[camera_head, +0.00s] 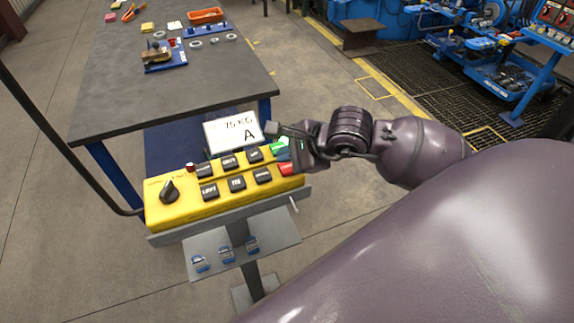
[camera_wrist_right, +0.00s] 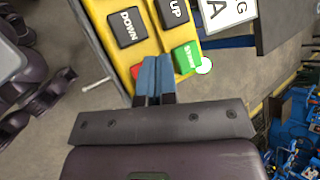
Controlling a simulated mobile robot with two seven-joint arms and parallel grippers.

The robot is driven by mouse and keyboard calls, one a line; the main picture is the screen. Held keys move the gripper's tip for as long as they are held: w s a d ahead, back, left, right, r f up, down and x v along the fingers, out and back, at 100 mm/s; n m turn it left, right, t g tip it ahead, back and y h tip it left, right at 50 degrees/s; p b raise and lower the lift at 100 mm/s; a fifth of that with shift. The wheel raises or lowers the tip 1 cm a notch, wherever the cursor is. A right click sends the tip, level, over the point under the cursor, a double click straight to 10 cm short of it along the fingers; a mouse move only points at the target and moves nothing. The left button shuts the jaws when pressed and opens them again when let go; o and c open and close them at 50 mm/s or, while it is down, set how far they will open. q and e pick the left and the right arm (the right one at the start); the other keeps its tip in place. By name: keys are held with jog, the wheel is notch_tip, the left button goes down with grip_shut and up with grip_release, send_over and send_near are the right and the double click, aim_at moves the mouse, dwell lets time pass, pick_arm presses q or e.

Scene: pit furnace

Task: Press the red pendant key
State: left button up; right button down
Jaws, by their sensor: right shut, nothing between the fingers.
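The yellow pendant box (camera_head: 165,207) stands on a post in the head view, with several black keys on top. The red key (camera_head: 287,169) is at its right end, near the green key (camera_head: 279,148). My right gripper (camera_head: 290,152) is over this end, shut and empty. In the right wrist view my shut blue fingertips (camera_wrist_right: 155,62) appear between the green key (camera_wrist_right: 185,57) and the partly hidden red key (camera_wrist_right: 136,71). I cannot tell whether they touch the box. My left gripper is not in view.
A white sign (camera_head: 232,131) stands behind the box. A black rotary knob (camera_head: 169,191) is at its left end. A small shelf (camera_head: 208,243) with several padlock-like items is below. A dark worktable (camera_head: 115,95) is behind; blue machinery stands at the upper right.

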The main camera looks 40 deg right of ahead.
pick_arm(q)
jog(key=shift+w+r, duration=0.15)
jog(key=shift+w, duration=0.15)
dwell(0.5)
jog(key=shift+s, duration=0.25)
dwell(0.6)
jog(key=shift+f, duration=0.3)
pick_arm(e)
jog(key=shift+f, duration=0.15)
jog(key=shift+f+b, duration=0.35)
jog(key=shift+b, duration=0.1)
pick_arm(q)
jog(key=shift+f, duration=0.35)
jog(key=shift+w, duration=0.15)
